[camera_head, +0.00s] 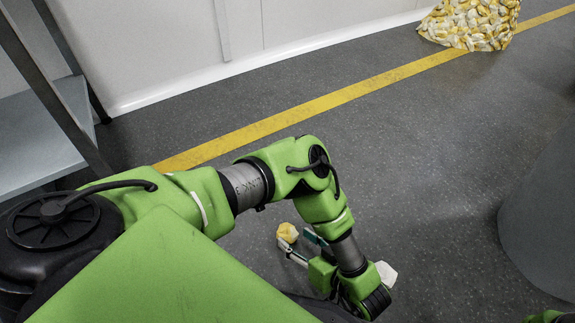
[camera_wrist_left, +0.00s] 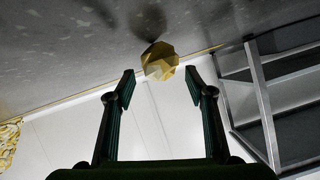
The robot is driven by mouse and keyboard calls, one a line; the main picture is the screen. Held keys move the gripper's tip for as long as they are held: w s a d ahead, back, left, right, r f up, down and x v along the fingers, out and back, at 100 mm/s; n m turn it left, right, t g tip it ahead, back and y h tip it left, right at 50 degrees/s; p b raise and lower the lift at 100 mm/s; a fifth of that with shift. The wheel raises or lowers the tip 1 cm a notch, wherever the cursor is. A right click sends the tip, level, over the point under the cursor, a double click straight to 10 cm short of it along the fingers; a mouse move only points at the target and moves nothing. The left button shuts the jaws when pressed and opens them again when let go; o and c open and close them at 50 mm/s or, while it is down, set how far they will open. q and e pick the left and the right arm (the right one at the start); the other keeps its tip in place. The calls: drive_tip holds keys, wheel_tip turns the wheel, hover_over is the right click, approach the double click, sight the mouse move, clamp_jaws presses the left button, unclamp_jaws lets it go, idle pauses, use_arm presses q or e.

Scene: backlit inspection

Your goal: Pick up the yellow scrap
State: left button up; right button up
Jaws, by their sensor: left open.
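The yellow scrap (camera_head: 287,232) is a small faceted lump low in the middle of the head view, at the fingertips of my left gripper (camera_head: 293,237). In the left wrist view the yellow scrap (camera_wrist_left: 160,62) shows ahead of and between the two dark fingertips of the left gripper (camera_wrist_left: 160,72). The fingers stand apart, with a visible gap between each tip and the scrap. The gripper is open and empty. My right gripper is not in view.
A white piece (camera_head: 386,274) shows beside my left wrist. A grey rounded container (camera_head: 545,215) stands at right. A yellow-and-white patterned heap (camera_head: 470,22) sits at the back. A shelf frame (camera_head: 40,125) stands at left. A yellow line (camera_head: 330,100) crosses the open grey floor.

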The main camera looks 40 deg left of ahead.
sight(293, 237)
use_arm(q)
drive_tip(key=b+x, duration=0.4)
drive_tip(key=x, duration=0.1)
drive_tip(key=shift+w+d+f, duration=0.1)
drive_tip(key=shift+f, duration=0.2)
drive_tip(key=shift+w+a+b, duration=0.1)
drive_tip(key=shift+a+b, duration=0.2)
drive_tip(key=c, duration=0.6)
